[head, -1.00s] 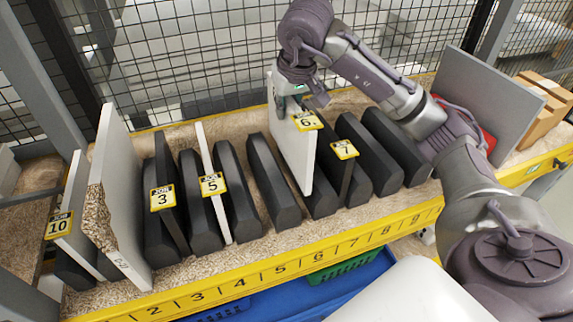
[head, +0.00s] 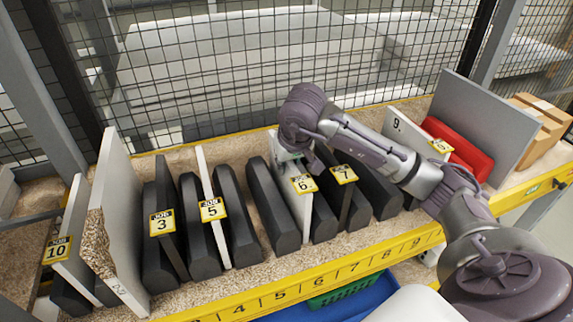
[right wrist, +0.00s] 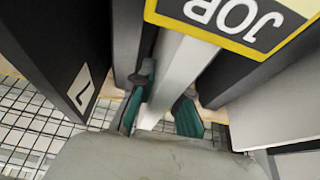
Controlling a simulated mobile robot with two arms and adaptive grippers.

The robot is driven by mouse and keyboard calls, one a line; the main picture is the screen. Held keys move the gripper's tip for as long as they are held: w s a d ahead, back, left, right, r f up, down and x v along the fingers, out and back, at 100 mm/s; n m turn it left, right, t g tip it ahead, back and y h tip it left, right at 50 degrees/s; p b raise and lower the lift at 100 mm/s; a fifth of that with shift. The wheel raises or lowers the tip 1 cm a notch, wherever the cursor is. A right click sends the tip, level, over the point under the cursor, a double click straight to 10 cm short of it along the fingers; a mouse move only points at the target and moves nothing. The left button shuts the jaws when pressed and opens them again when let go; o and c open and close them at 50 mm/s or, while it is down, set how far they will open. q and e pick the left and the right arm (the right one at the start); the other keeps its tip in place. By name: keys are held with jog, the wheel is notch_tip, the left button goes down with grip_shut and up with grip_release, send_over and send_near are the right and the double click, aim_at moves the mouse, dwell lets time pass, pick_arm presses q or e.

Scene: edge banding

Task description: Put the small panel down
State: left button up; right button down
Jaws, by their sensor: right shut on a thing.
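The small panel (head: 306,217) is white and carries a yellow JOB 6 label (head: 303,184). It stands on edge between black dividers near the middle of the rack. My right gripper is shut on its upper edge; in the right wrist view the panel (right wrist: 182,70) runs between the two green-padded fingers (right wrist: 160,108). In the head view the fingertips are mostly hidden behind my wrist and the panel. Whether the panel's lower edge rests on the shelf I cannot tell for sure. My left gripper is not in view.
A black divider (head: 272,207) stands left of the panel. A thin dark panel labelled 7 (head: 343,175) stands close on its right. Panels 5, 3 and 10 stand further left. A red item (head: 458,150), a grey panel and cardboard boxes (head: 540,125) are at the right.

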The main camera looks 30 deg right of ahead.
jog(key=shift+f, duration=0.1)
jog(key=c, duration=1.2)
grip_release()
jog(key=shift+o, duration=0.2)
jog(key=shift+r, duration=0.35)
jog(key=v, duration=1.1)
jog(key=shift+s+a+r, duration=0.15)
jog(key=shift+s+r, duration=0.05)
jog(key=shift+r, duration=0.05)
